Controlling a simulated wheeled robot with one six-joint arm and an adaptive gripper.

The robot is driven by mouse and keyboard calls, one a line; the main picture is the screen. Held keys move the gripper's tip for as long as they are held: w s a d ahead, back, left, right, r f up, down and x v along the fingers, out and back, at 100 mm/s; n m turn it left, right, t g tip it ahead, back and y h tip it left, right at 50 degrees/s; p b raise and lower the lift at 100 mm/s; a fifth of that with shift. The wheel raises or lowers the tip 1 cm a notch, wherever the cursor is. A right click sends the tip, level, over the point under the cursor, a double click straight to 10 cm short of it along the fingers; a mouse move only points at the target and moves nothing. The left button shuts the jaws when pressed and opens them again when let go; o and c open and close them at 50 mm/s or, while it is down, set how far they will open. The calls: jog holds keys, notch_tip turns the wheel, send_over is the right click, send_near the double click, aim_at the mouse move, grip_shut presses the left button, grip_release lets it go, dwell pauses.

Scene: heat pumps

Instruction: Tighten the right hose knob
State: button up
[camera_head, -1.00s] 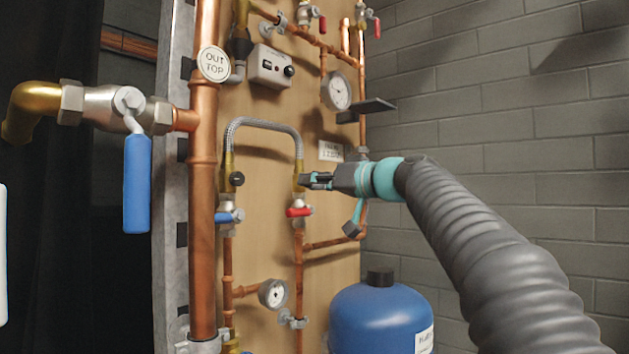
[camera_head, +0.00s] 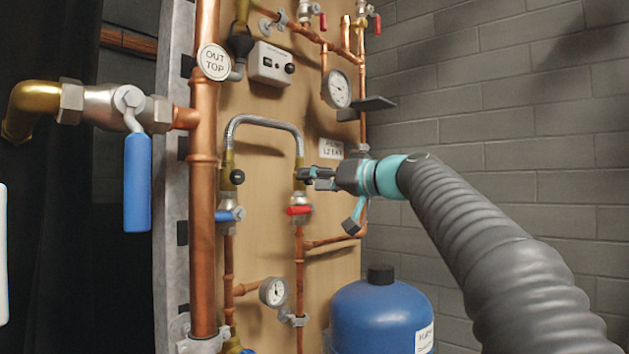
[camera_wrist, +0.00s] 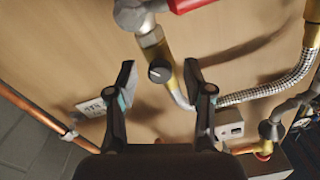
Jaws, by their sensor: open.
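The right hose knob (camera_wrist: 158,71) is small, round and black with a pale mark. It sits on a brass fitting (camera_wrist: 156,50) at one end of the braided hose (camera_head: 262,121), which also shows in the wrist view (camera_wrist: 265,93). My gripper (camera_head: 309,178) is at the right end of the hose, and its jaws hide the knob in the head view. In the wrist view my gripper (camera_wrist: 160,78) is open, with one finger on either side of the knob and a visible gap to each. I cannot tell the remaining depth.
The left hose knob (camera_head: 237,177) is at the other hose end. A red-handled valve (camera_head: 299,211) lies just below my gripper, and a blue-handled valve (camera_head: 230,215) is left of it. A copper pipe (camera_head: 363,100) runs up behind. A blue tank (camera_head: 380,318) stands below.

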jog(key=v, duration=1.1)
jog(key=shift+s+d, duration=0.2)
jog(key=shift+s, duration=0.05)
